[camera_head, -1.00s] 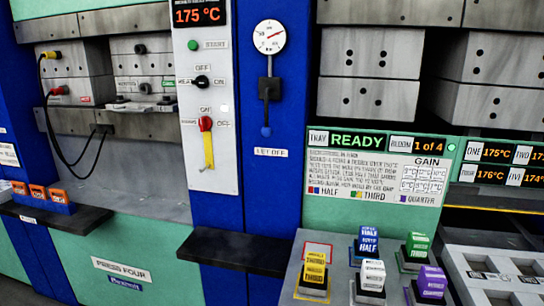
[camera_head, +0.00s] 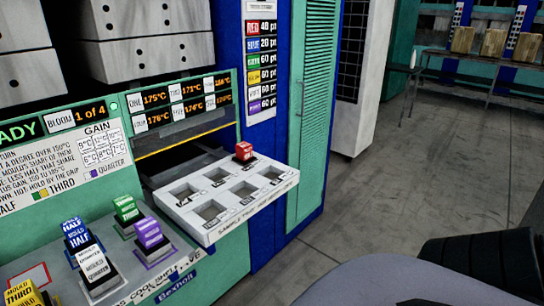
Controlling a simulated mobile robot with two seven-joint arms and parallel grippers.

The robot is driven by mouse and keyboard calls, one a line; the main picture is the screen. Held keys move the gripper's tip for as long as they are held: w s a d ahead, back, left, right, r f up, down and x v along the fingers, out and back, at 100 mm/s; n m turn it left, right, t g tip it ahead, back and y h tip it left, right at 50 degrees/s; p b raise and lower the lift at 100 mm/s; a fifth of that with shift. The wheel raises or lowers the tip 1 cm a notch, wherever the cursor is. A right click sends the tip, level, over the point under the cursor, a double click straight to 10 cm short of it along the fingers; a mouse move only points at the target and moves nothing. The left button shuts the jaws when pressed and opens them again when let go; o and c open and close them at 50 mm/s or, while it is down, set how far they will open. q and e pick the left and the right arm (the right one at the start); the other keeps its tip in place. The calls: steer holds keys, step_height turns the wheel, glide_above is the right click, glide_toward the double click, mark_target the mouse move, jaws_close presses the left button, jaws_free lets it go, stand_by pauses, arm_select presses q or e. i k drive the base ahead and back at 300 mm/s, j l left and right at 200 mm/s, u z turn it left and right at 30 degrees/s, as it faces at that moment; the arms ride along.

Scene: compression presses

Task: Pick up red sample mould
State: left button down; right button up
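A small red mould (camera_head: 244,151) sits at the far corner of the white sample tray (camera_head: 205,236), above the row of square recesses. The tray sticks out from the press front, and its other visible recesses look empty. On the sloped shelf to the left stand a blue mould (camera_head: 73,228), a white mould (camera_head: 94,263), a green mould (camera_head: 126,209), a purple mould (camera_head: 149,233) and a yellow mould (camera_head: 22,292). A red-outlined spot (camera_head: 34,275) on that shelf looks bare. Neither of my grippers shows in this view.
A blue column (camera_head: 265,60) and a teal louvred cabinet (camera_head: 306,100) stand right behind the tray. Grey floor (camera_head: 400,190) is open to the right. A far table (camera_head: 470,60) holds several tan blocks. Grey and black parts of mine fill the lower right.

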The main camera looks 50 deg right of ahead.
mark_target(244, 158)
steer(key=z, duration=1.45)
steer(key=u, duration=0.5)
steer(key=i+l+u, duration=0.1)
steer(key=l+u, duration=0.55)
steer(key=u, duration=0.15)
steer(key=l+u, duration=0.35)
steer(key=l, duration=0.4)
steer(key=k+l, duration=0.1)
steer(key=l, duration=0.3)
steer(key=l+u, duration=0.1)
steer(key=l, duration=0.3)
